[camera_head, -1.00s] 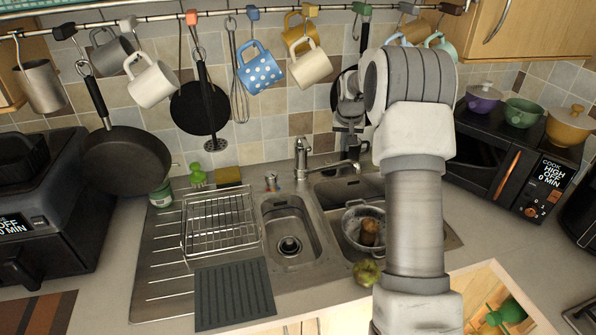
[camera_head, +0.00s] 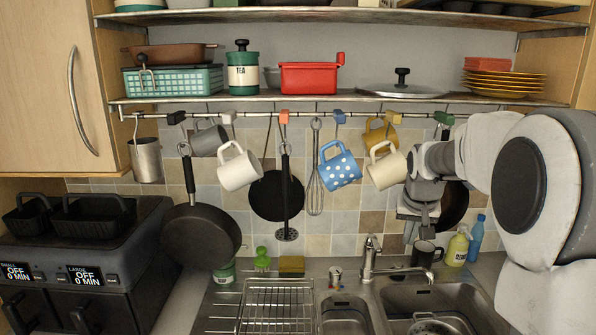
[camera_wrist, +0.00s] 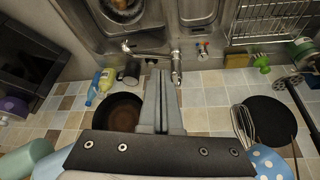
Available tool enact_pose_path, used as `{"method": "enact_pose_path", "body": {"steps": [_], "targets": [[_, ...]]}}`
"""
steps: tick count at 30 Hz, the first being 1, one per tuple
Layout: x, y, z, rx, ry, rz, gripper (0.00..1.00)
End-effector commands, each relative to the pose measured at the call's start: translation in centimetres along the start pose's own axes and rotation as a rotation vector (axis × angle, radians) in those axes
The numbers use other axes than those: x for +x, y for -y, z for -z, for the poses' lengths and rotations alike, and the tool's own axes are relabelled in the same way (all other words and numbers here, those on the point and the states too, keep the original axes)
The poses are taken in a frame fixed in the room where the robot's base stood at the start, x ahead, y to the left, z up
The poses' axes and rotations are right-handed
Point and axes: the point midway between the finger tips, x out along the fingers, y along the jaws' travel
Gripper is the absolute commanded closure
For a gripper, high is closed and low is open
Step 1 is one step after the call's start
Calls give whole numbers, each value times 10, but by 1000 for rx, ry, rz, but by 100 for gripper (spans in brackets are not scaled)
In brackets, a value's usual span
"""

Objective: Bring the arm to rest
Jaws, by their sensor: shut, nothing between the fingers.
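My gripper (camera_head: 418,218) hangs at the right of the head view, in front of the tiled wall and above the sink. In the wrist view its fingers (camera_wrist: 160,85) are together with nothing between them. My arm fills the right side of the head view. Several mugs hang from the rail (camera_head: 300,116): a grey mug (camera_head: 208,139), a white mug (camera_head: 240,168), a blue polka-dot mug (camera_head: 339,166), a cream mug (camera_head: 386,166) and a mustard mug (camera_head: 378,134) partly behind it. A dark mug (camera_head: 426,254) stands behind the sink, below my gripper.
A dark pan (camera_head: 202,240), a black skillet (camera_head: 274,196) and a whisk (camera_head: 316,180) hang from the rail. A yellow bottle (camera_head: 457,247) and a blue bottle (camera_head: 476,238) stand behind the sink. The tap (camera_head: 370,258) rises below. A dish rack (camera_head: 276,308) sits left of the sink.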

Motion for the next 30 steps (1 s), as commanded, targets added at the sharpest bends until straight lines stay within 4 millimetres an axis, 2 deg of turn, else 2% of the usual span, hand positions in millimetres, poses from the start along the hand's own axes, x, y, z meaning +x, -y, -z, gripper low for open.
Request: {"method": "enact_pose_path", "body": {"steps": [1, 6, 15, 19, 24, 27, 30], "targets": [[-18, 6, -12, -15, -8, 6, 100], [-66, 18, -58, -58, -20, 24, 100], [-125, 28, -154, -133, -40, 62, 100], [-139, 29, -199, -164, -49, 82, 100], [-146, 29, -253, -203, -59, 107, 100], [-147, 28, -276, -220, -62, 118, 100], [-146, 27, -290, -230, -64, 124, 100]]}}
